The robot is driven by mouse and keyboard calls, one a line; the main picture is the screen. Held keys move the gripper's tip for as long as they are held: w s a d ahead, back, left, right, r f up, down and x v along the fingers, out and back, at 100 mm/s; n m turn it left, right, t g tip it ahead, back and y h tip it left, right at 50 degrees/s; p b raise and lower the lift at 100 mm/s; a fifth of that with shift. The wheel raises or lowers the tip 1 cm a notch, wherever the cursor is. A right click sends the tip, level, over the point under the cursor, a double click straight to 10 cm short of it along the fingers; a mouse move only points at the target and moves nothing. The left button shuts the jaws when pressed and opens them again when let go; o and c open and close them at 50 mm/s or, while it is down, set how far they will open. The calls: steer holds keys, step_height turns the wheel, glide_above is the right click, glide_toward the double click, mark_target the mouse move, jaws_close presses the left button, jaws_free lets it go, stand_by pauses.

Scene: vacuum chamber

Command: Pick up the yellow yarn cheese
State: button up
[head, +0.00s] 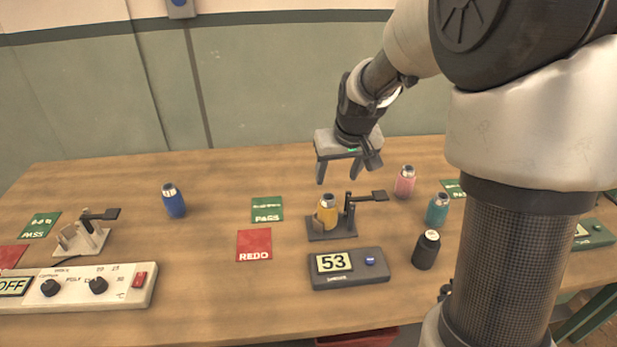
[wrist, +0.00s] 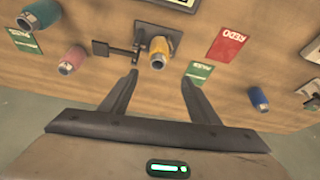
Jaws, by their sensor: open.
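The yellow yarn cheese (head: 327,213) stands upright on a dark device (head: 340,231) with a black lever, near the middle of the table. In the wrist view the yellow yarn cheese (wrist: 160,48) shows just beyond and between the fingertips. My gripper (head: 347,174) is open and empty, pointing down above and slightly behind the yarn cheese, not touching it. Its two spread fingers also show in the wrist view (wrist: 159,79). The lever (head: 368,196) stands close to the right of the yarn cheese.
Pink (head: 405,182), teal (head: 437,209) and black (head: 426,250) bobbins stand to the right, a blue one (head: 173,200) to the left. A display box reading 53 (head: 349,268) sits in front. Green and red cards (head: 254,244) lie flat. A control panel (head: 75,287) and pale lever device (head: 82,238) are left.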

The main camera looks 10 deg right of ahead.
mark_target(329, 203)
steer(key=x, duration=1.7)
steer(key=shift+d+f, duration=0.2)
steer(key=shift+f, duration=0.05)
steer(key=c, duration=1)
